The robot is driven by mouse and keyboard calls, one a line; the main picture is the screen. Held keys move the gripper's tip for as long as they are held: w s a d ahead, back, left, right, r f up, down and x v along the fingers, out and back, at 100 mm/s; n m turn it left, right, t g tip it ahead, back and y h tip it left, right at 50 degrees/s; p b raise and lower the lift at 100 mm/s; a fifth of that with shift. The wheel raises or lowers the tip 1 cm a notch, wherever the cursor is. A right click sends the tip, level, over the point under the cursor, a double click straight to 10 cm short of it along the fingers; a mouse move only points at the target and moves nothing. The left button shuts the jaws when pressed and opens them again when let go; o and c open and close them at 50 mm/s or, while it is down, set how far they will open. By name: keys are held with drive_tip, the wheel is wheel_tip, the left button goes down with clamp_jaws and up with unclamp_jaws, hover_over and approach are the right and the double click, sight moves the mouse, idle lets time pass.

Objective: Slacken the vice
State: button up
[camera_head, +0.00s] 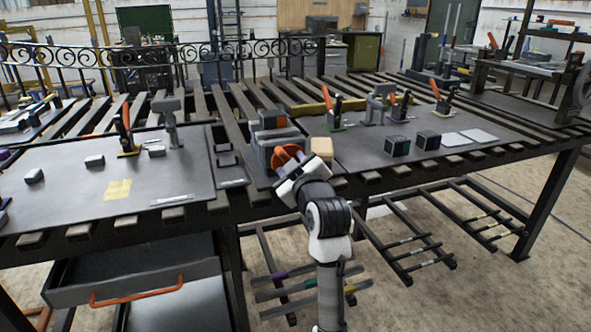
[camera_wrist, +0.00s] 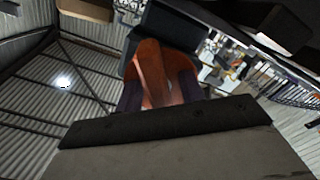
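The vice (camera_head: 271,133) is a grey block with some orange on top, standing on the middle of the workbench. Its round orange handle (camera_head: 285,155) faces me at the front. My gripper (camera_head: 290,170) is at this handle, and its white hand covers part of it. In the wrist view the orange handle (camera_wrist: 152,65) lies straight ahead, with a dark finger on each side of its lower part. The dark vice body (camera_wrist: 170,25) shows behind it. Whether the fingers press on the handle or stand apart from it is not clear. The vice jaws are not clearly visible.
A tan block (camera_head: 321,147) stands just right of the vice. Two dark cubes (camera_head: 398,145) and clamps with orange handles are farther right. A grey mat (camera_head: 75,185) with small blocks lies left. An orange-handled drawer (camera_head: 140,280) stands open below the bench.

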drive_tip(key=b+v, duration=0.1)
drive_tip(key=v, duration=1.2)
drive_tip(key=shift+s, duration=0.25)
drive_tip(key=shift+d, duration=0.1)
